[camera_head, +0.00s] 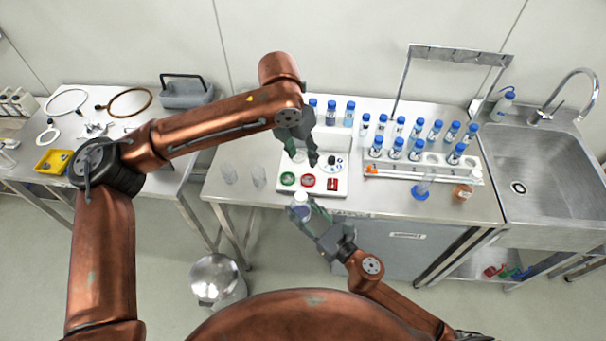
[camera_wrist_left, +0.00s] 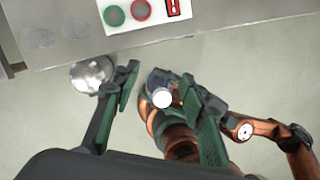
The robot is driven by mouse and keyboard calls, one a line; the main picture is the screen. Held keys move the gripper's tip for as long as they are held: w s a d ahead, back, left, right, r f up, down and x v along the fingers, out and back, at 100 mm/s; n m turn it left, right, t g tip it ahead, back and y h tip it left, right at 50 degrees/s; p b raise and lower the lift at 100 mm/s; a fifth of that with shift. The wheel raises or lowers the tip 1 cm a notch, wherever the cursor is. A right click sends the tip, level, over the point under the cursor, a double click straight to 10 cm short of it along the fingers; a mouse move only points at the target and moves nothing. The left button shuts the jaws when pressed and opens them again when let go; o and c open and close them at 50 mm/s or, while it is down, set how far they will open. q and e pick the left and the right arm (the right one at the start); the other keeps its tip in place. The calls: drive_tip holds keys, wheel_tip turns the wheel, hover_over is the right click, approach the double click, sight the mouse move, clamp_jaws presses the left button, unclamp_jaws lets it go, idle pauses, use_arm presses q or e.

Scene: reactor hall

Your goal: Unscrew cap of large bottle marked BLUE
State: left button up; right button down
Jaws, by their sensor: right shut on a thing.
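A bottle with a white cap (camera_head: 301,199) is held in front of the table edge, with a dark bluish body; no marking on it is readable. My right gripper (camera_head: 308,212) is shut on this bottle. My left gripper (camera_head: 307,157) is empty and points down over the control panel, above and behind the bottle. In the left wrist view its fingers are spread, and the white cap (camera_wrist_left: 161,98) shows between them, farther down and not touched.
The control panel (camera_head: 340,186) has green and red round buttons. Several blue-capped bottles (camera_head: 349,113) stand behind it. A rack (camera_head: 430,165) of blue-capped vials is to the right, near a sink (camera_head: 540,160). Clear glasses (camera_head: 229,174) stand left. Floor in front is free beside a metal bin (camera_head: 217,280).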

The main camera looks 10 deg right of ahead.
sight(304, 197)
use_arm(q)
drive_tip(key=s+m, duration=0.1)
drive_tip(key=s, duration=0.1)
drive_tip(key=s+m+y, duration=0.1)
drive_tip(key=s, duration=0.1)
drive_tip(key=s+m+g, duration=0.1)
drive_tip(key=s, duration=0.1)
drive_tip(key=shift+a+f+y, duration=0.15)
drive_tip(key=shift+f+y, duration=0.2)
drive_tip(key=shift+y, duration=0.05)
drive_tip(key=shift+s+a+f+m, duration=0.1)
drive_tip(key=shift+s+f+m, duration=0.1)
drive_tip(key=shift+m, duration=0.1)
drive_tip(key=shift+f, duration=3.85)
drive_tip(key=shift+c, duration=0.4)
drive_tip(key=shift+s, duration=0.1)
clamp_jaws()
